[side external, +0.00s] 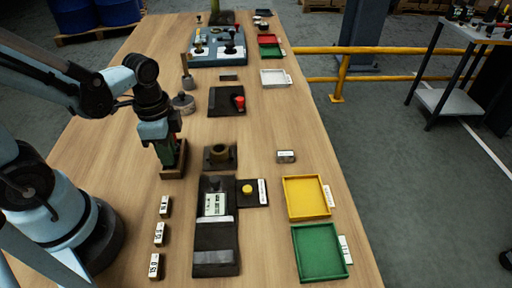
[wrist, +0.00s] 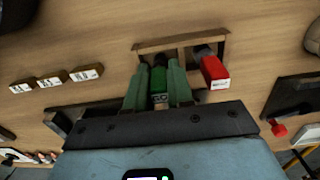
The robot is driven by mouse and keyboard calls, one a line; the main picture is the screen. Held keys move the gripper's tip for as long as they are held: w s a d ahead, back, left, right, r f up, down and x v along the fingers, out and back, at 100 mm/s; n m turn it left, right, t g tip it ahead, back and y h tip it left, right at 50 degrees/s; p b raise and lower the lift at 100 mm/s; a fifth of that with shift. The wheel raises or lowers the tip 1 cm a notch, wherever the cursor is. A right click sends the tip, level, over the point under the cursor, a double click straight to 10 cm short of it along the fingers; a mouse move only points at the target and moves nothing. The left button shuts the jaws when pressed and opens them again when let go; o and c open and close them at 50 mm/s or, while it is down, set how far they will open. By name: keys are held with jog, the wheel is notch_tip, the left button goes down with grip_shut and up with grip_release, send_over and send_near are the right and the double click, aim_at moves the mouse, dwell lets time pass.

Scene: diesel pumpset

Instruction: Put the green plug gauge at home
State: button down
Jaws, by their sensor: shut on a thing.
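The green plug gauge (wrist: 158,84) is between the two fingers of my gripper (wrist: 158,92) in the wrist view, with a small label on its near end. My gripper (side external: 166,150) is shut on it and points down over a small wooden holder (side external: 173,173) in the side view. In the wrist view, the holder (wrist: 182,43) has a divider and two bays. The gauge's far end is at the left bay; whether it touches the holder's floor is hidden. A red plug gauge (wrist: 214,72) with a white label sits at the right bay.
Several labelled blocks (side external: 159,233) stand in a row at the near left. A ring on a dark base (side external: 220,155) and a dark case (side external: 216,240) lie right of the holder. Yellow (side external: 305,197) and green (side external: 319,252) trays sit near the right edge.

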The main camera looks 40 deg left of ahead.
jog(key=shift+f, duration=0.35)
dwell(0.7)
jog(key=c, duration=0.9)
grip_release()
jog(key=shift+r, duration=0.1)
jog(key=shift+r, duration=3.4)
jog(key=shift+w+d+r+n+t, duration=0.1)
jog(key=shift+w+n+t, duration=0.2)
jog(key=shift+n, duration=0.1)
jog(key=w+d+r+n+t, duration=0.1)
jog(key=w+r+n+t, duration=0.3)
jog(key=n, duration=0.4)
jog(key=shift+w+d+t, duration=0.25)
jog(key=shift+w+t, duration=0.2)
jog(key=shift+t, duration=0.85)
